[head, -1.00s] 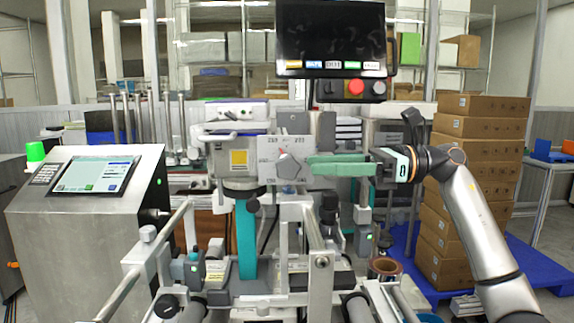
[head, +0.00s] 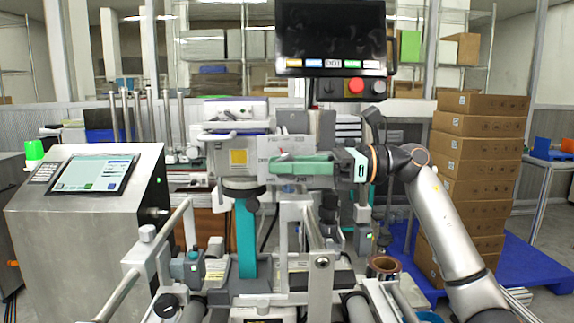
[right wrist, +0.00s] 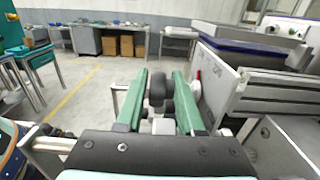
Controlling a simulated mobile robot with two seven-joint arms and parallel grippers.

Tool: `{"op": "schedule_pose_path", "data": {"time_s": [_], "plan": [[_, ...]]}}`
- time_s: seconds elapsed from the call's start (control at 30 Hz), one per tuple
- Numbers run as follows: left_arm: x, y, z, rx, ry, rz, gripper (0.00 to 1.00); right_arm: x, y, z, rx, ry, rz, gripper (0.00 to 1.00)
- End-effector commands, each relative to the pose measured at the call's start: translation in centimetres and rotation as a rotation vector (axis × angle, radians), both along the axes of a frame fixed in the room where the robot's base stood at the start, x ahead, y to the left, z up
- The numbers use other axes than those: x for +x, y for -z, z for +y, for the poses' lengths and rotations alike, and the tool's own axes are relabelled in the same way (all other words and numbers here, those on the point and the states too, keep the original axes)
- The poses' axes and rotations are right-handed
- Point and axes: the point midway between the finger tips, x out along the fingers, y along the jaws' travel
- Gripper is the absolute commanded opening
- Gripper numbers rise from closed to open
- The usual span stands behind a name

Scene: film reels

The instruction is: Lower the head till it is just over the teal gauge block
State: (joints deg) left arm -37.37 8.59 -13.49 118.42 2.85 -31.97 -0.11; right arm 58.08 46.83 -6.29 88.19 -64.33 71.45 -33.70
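The machine head (head: 226,155), a pale unit with a yellow label, sits above an upright teal column (head: 246,240). I cannot single out a teal gauge block for certain; the column is the largest teal part. A grey dial plate (head: 268,146) with printed marks is at the head's right side. My right gripper (head: 275,164) reaches in front of this plate and hides its knob in the head view. In the right wrist view its green fingers (right wrist: 160,78) are apart, with a black rounded part (right wrist: 157,90) showing between them. The plate (right wrist: 228,75) is right of the fingers.
A dark monitor (head: 330,38) with a red button (head: 356,86) below it hangs above my right gripper. A steel console (head: 95,220) stands at left. Stacked cartons (head: 478,170) on a blue pallet (head: 535,262) are at right. Rails and rollers fill the front.

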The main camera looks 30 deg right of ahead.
Motion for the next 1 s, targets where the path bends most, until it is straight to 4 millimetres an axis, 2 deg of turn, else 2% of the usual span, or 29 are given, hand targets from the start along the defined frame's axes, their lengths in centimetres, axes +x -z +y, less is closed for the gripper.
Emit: {"op": "schedule_pose_path", "data": {"time_s": [0.03, 0.2, 0.47, 0.73, 1.0], "plan": [[0.0, 0.0, 0.0, 0.0, 0.0, 0.001, 0.5, -0.2, 0.1, 0.1, -0.004, -0.008, 0.002, 0.18], [-0.2, 0.1, 0.0, -0.001, 0.0, 0.004, 0.5, -0.3, 0.1, 0.2, -0.006, -0.012, 0.002, 0.0], [-0.5, 0.3, -0.1, -0.002, -0.002, 0.013, 0.5, -0.4, 0.1, 0.3, -0.008, -0.016, 0.003, 0.0], [-0.7, -1.5, -0.3, -0.006, 0.0, 0.018, 0.5, -0.4, -0.3, 0.4, -0.071, -0.017, 0.035, 0.0], [0.0, -1.6, -0.5, -0.008, 0.002, 0.006, 0.5, -0.4, 0.2, 0.4, -0.092, -0.018, 0.045, 0.0]]}}
